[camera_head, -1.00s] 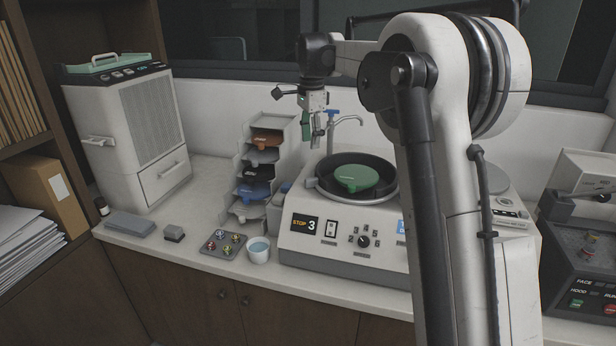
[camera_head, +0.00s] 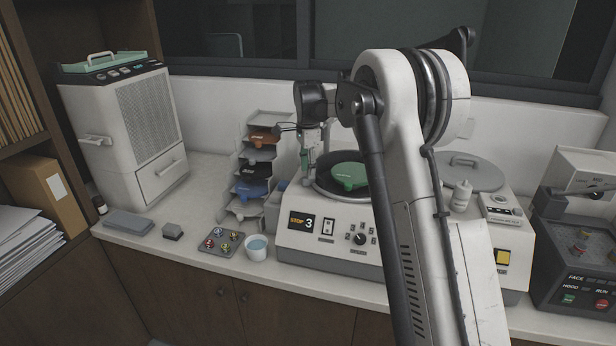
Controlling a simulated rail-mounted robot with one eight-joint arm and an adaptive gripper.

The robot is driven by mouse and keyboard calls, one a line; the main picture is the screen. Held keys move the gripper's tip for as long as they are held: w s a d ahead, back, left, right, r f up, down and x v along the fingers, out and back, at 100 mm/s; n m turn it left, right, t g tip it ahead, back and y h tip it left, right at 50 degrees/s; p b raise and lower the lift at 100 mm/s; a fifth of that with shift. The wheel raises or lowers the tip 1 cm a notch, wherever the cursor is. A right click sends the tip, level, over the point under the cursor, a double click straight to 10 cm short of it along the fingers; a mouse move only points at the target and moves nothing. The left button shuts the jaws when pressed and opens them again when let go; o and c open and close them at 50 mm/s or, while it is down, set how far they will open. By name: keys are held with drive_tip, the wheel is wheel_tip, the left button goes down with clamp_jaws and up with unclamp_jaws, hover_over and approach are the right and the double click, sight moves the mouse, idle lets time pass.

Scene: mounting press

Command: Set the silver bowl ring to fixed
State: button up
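The polishing machine (camera_head: 405,260) stands on the counter with a dark round bowl (camera_head: 326,182) set in its top. A green disc (camera_head: 348,175) with a tab lies in the bowl. The silver ring (camera_head: 345,200) shows as a thin light rim around the bowl; its right part is hidden behind my arm, and its setting cannot be read. My gripper (camera_head: 305,168) points down over the left back edge of the bowl. It is small in view, and I cannot tell whether the fingers are apart or touch the ring.
A stepped rack (camera_head: 250,170) of coloured discs stands left of the machine. A white cup (camera_head: 257,247) and a tray with coloured pieces (camera_head: 221,242) sit in front of it.

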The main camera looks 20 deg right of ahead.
sight(308, 181)
drive_tip(key=shift+f, duration=1.65)
clamp_jaws()
